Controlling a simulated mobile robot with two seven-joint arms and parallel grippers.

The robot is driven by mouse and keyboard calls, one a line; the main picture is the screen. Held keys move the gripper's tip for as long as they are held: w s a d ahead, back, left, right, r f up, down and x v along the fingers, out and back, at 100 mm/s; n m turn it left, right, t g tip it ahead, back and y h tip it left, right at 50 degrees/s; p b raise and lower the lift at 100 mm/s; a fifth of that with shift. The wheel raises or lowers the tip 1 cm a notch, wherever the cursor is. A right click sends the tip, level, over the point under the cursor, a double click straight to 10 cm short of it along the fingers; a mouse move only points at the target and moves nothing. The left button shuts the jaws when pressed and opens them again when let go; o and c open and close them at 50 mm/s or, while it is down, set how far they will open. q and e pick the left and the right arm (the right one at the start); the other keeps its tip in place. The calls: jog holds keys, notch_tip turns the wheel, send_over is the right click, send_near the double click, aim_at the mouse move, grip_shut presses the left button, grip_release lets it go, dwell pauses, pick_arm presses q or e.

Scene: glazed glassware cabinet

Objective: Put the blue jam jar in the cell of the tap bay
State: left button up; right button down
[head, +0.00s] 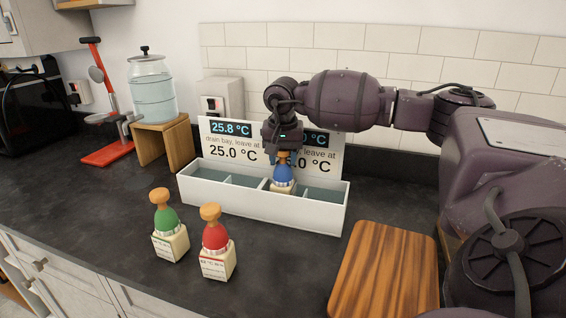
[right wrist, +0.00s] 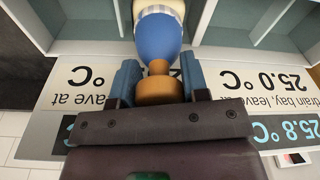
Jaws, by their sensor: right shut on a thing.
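The blue jam jar (head: 283,174) has a blue body, a pale labelled base and an orange-brown knob. It is upright at a right-of-middle cell of the white divided tray (head: 260,211); I cannot tell whether it touches the cell floor. My right gripper (head: 283,154) is above it, shut on its knob. In the right wrist view the fingers (right wrist: 160,84) flank the knob (right wrist: 159,90), with the blue body (right wrist: 158,38) beyond. Two temperature displays stand behind the tray: the left one (head: 231,141) reads "drain bay", while my gripper partly covers the right one (head: 318,160). My left gripper is not in view.
A green jar (head: 165,219) and a red jar (head: 215,238) stand in front of the tray. A wooden board (head: 385,270) lies right. A glass dispenser (head: 152,92) with a tap sits on a wooden stand (head: 165,140) at left, beside a red-based stand (head: 107,153).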

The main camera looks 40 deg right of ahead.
jog(key=shift+f, duration=0.7)
jog(key=shift+f, duration=0.15)
jog(key=c, duration=0.6)
grip_release()
jog(key=shift+r, duration=0.4)
jog(key=r, duration=0.7)
jog(key=s+a+r, duration=0.1)
jog(key=r, duration=0.3)
jog(key=shift+r, duration=0.2)
